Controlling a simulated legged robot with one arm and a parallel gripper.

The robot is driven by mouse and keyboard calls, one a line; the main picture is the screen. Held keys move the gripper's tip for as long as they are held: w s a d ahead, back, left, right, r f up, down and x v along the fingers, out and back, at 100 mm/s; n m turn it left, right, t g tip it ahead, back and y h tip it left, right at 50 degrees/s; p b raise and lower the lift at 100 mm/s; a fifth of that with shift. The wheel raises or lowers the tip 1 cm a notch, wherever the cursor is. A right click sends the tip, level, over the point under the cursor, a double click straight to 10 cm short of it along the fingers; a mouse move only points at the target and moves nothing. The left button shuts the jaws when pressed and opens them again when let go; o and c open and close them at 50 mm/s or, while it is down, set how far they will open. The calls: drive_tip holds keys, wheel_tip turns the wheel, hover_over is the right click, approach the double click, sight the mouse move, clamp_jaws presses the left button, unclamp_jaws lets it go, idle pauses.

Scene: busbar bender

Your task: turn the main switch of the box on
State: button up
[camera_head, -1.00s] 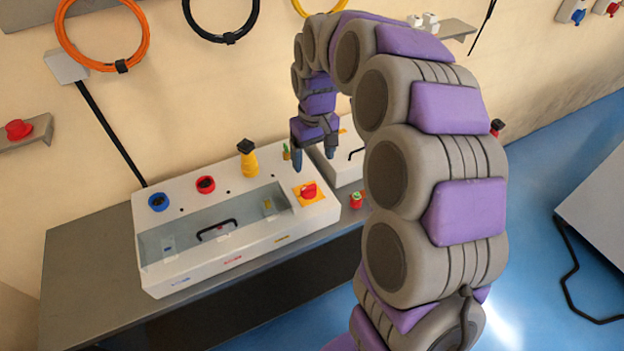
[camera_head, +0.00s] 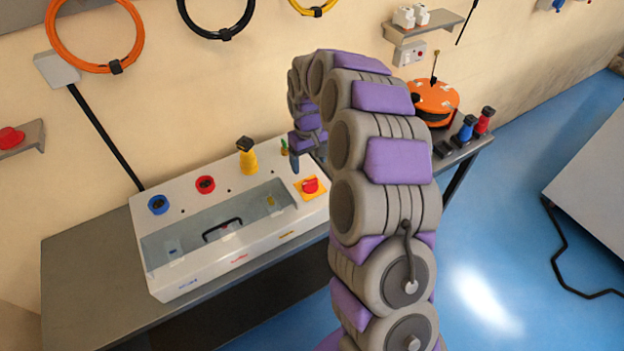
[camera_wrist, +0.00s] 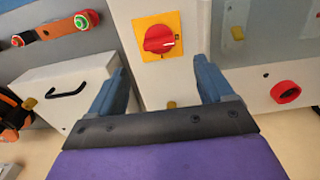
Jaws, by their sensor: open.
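The box (camera_head: 170,262) is a white case on the grey bench, with a clear-covered recess in its top. Its main switch (camera_head: 310,185) is a red rotary knob on a yellow plate at the box's right end. In the wrist view the switch (camera_wrist: 159,40) sits ahead of my gripper, between and beyond the fingers, with its handle lying roughly crosswise, slightly tilted. My gripper (camera_wrist: 163,88) is open, with two blue fingers apart and nothing between them. In the head view my gripper (camera_head: 297,160) hangs just behind and above the switch, partly hidden by my arm.
The box top also carries a blue socket (camera_head: 158,204), a red socket (camera_head: 205,184) and a yellow plug (camera_head: 247,157). A black handle (camera_head: 222,228) shows in the recess. In the wrist view a smaller white case (camera_wrist: 70,95) stands left of the box.

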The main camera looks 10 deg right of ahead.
sight(310, 181)
drive_tip(key=f, duration=0.1)
drive_tip(key=a+f, duration=0.1)
drive_tip(key=f, duration=0.3)
drive_tip(key=shift+s+a+f, duration=0.1)
drive_tip(key=shift+a+f, duration=0.15)
drive_tip(key=shift+a, duration=0.1)
drive_tip(key=d+f, duration=0.3)
drive_tip(key=shift+d+b, duration=0.2)
drive_tip(key=shift+b, duration=0.2)
drive_tip(key=shift+a+f, duration=0.15)
drive_tip(key=shift+a, duration=1.2)
drive_tip(key=shift+c, duration=1)
drive_tip(key=shift+d, duration=0.85)
drive_tip(key=c, duration=0.5)
drive_tip(key=shift+a, duration=0.3)
drive_tip(key=c, duration=0.3)
